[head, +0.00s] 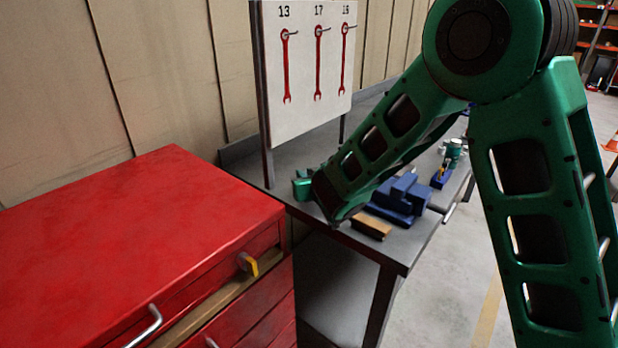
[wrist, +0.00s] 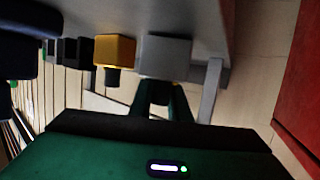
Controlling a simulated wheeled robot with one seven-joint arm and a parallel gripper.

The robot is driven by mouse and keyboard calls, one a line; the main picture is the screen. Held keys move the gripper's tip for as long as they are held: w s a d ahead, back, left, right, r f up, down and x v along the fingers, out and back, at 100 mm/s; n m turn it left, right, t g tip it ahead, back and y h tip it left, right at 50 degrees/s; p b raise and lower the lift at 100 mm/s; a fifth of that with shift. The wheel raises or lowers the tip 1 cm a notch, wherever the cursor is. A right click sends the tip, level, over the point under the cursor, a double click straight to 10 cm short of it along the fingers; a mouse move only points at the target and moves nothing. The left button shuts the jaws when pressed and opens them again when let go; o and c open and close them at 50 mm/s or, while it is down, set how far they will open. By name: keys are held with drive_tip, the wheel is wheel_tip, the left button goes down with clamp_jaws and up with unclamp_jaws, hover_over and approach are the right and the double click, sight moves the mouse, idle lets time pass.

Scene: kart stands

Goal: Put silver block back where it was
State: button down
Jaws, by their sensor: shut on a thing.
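The silver block (wrist: 165,55) shows in the wrist view as a pale grey block at the tips of my gripper (wrist: 166,88). My gripper is shut on it. A gold-yellow block (wrist: 115,50) is just left of it in the wrist view, with a narrow gap or touching; I cannot tell which. In the head view my forearm reaches down to the near left end of the grey workbench (head: 412,243) and hides the fingers and the silver block.
A brown block (head: 371,228) lies near the bench's front edge, beside a blue vise (head: 396,203). A white board (head: 305,100) with red wrenches (head: 318,65) stands behind. A red cabinet (head: 130,235) with a yellow object (head: 248,264) at its drawer is left of the bench.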

drive_tip(key=shift+f, duration=0.15)
drive_tip(key=c, duration=1.7)
unclamp_jaws()
drive_tip(key=shift+o, duration=0.2)
drive_tip(key=v, duration=1.2)
